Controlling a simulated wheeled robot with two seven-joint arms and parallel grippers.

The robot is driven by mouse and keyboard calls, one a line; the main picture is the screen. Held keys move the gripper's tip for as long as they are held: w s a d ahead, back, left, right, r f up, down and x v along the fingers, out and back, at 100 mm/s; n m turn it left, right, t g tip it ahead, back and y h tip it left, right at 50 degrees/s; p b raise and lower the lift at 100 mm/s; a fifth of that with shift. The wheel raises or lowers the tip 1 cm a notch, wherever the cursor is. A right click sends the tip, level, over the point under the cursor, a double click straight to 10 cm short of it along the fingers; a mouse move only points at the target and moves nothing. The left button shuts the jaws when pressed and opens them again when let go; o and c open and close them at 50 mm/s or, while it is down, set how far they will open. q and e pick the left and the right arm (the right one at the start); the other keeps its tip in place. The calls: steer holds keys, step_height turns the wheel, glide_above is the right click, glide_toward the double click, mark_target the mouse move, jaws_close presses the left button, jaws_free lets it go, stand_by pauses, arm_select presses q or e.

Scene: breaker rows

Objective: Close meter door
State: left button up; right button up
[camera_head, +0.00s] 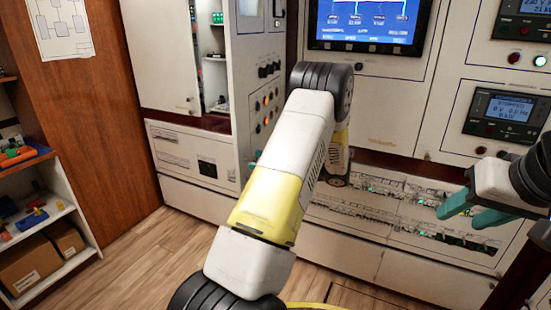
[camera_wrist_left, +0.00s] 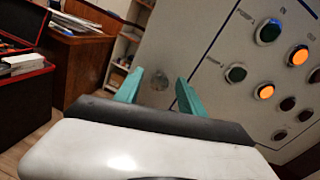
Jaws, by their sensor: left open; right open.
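A white cabinet door (camera_head: 160,55) stands partly open at the upper left of the head view, with shelves showing in the gap at its right edge. I cannot tell for certain that it is the meter door. My left gripper is mostly hidden behind my forearm in the head view; a teal finger (camera_head: 253,164) shows beside the panel with lit buttons. My right gripper (camera_head: 468,206) is open and empty at the right.
A panel with orange and green buttons (camera_wrist_left: 266,91) is close at the right in the wrist view. Breaker rows (camera_head: 375,205) run low along the cabinets. A screen (camera_head: 368,22) is above. A shelf unit (camera_head: 72,232) stands at the left. Wooden floor (camera_head: 150,255) is clear there.

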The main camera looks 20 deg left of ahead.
arm_select(q)
steer(key=shift+a, duration=0.9)
jaws_close()
stand_by(0.8)
